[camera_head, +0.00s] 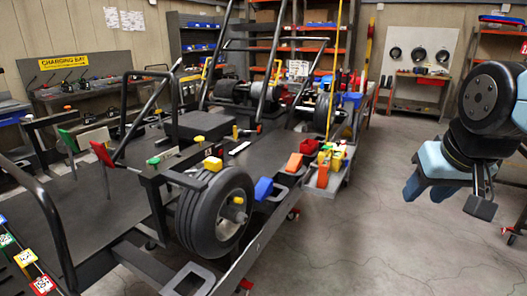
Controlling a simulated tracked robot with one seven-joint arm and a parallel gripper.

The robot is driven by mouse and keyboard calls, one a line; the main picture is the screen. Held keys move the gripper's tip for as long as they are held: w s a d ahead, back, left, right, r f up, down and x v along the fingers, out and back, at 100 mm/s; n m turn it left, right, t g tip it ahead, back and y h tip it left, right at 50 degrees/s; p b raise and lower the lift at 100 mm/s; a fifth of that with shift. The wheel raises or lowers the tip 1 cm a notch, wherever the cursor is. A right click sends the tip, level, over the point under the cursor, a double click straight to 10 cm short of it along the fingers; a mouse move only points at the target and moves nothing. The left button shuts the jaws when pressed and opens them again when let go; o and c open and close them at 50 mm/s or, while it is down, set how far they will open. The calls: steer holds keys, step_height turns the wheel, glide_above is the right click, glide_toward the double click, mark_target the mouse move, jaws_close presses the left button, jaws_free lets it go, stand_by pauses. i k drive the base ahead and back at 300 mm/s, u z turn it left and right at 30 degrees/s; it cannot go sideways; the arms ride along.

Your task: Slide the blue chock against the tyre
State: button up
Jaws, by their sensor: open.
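The blue chock (264,188) rests on the dark deck of the near kart stand, just right of the tyre. A small gap seems to show between chock and tyre, but the exact distance is hard to tell. My gripper (447,198) hangs in the air at the right, over the open floor, well away from the chock. It is open and nothing shows between its fingers.
An orange chock (294,162) sits farther right along the stand. A small cart (331,185) with coloured blocks stands beyond it. A yellow block (213,163) is above the tyre. The concrete floor (370,240) is clear.

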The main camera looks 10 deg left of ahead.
mark_target(265, 187)
steer(key=u, duration=0.1)
steer(key=i, duration=1)
steer(key=z, duration=0.1)
